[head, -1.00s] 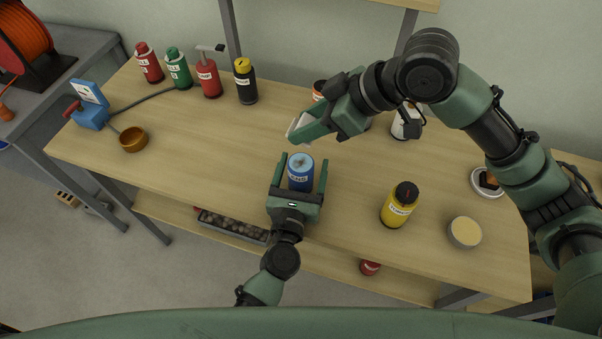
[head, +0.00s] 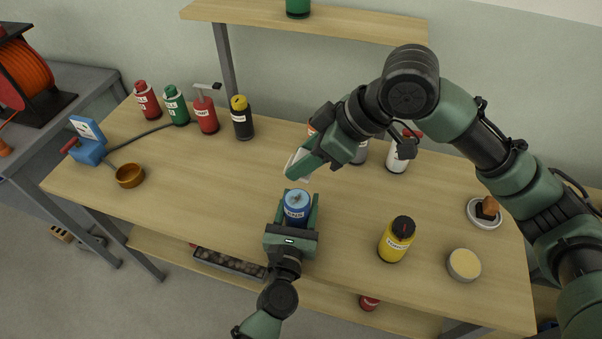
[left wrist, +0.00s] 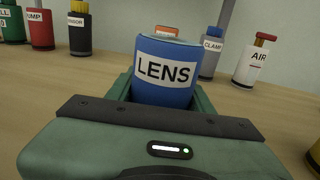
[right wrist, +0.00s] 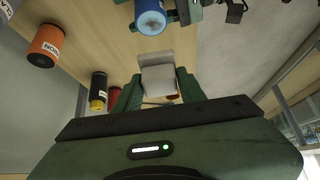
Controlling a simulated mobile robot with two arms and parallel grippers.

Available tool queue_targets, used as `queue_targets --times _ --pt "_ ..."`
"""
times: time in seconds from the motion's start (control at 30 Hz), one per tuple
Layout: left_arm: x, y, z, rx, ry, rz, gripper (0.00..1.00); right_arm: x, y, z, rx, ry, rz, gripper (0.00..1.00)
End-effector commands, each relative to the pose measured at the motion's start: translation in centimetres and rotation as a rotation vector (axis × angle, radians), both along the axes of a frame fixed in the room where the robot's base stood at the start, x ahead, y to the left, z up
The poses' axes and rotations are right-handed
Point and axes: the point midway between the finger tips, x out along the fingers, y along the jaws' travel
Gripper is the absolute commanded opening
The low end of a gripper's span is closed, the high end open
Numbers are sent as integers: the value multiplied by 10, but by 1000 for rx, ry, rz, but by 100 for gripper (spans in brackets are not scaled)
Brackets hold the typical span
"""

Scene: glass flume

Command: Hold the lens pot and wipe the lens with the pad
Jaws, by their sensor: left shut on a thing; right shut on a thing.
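The lens pot (head: 296,212) is a blue can labelled LENS, with a paler top. It stands upright on the bench and also shows in the left wrist view (left wrist: 165,75) and right wrist view (right wrist: 150,18). My left gripper (head: 298,202) is shut on the lens pot, one finger on each side. My right gripper (head: 301,166) is shut on a pale grey-white pad (right wrist: 158,82). The pad's edge also shows in the head view (head: 292,161), above and behind the pot and apart from it.
A yellow bottle (head: 396,240) and a round tin (head: 463,265) stand to the right of the pot. A copper bowl (head: 130,176) sits at the left. Several bottles, including a black one (head: 242,119), line the back. The bench between bowl and pot is clear.

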Motion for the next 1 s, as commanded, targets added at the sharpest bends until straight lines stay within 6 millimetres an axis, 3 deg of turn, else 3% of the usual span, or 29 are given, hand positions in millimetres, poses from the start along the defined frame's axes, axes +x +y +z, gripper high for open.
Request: queue_targets --times 0.2,0.37,0.8,1.0 --pt "0 0 0 0 0 0 6 -2 -9 19 -168 50 -4 8" --pt "0 0 0 0 0 0 6 -3 -15 21 -220 67 -12 8" --pt "0 0 0 0 0 0 6 -4 -15 -19 -220 70 -13 8" --pt "0 0 0 0 0 0 6 -3 -15 -28 -219 67 -13 8"
